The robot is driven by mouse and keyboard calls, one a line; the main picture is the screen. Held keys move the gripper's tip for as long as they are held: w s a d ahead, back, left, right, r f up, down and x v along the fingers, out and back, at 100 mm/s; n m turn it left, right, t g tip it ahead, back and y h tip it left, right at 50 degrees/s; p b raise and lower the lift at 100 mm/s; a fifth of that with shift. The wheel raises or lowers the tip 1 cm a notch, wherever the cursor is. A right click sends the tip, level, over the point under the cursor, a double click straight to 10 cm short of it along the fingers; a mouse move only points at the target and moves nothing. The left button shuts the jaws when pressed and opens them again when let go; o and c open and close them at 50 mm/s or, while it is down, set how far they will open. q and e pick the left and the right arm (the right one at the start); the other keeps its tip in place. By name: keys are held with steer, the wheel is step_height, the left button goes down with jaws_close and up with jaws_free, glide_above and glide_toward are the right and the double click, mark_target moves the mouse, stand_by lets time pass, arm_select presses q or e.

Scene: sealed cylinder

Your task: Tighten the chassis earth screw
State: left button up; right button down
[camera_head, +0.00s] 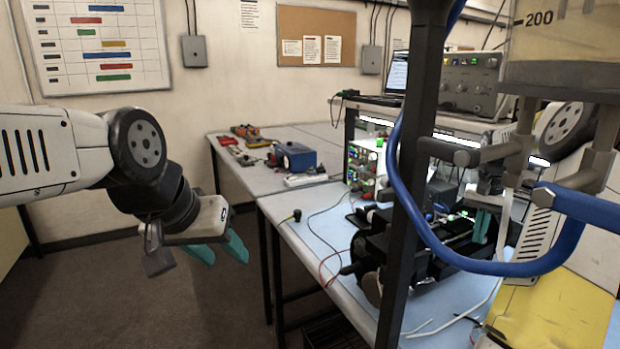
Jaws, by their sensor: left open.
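My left gripper (219,249) hangs over the floor, left of the bench. Its two teal fingers are apart with nothing between them. My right gripper (491,230) is among the equipment on the right, with teal fingers partly showing behind a blue hose. Whether it holds anything is unclear. A dark, cluttered assembly (428,244) lies on the light blue bench mat (317,229), beside the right gripper and partly behind a black post. I cannot pick out the earth screw or a screwdriver.
A black post (409,190) and a blue hose (395,165) cross the front of the bench. A yellow panel (556,308) is at lower right. A blue box (294,157) and a green-fronted instrument (364,163) stand farther back. The floor at left is clear.

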steer(key=shift+s+a, duration=0.15)
steer(key=shift+a, duration=0.15)
step_height(320, 180, up, 6)
steer(key=shift+d, duration=0.25)
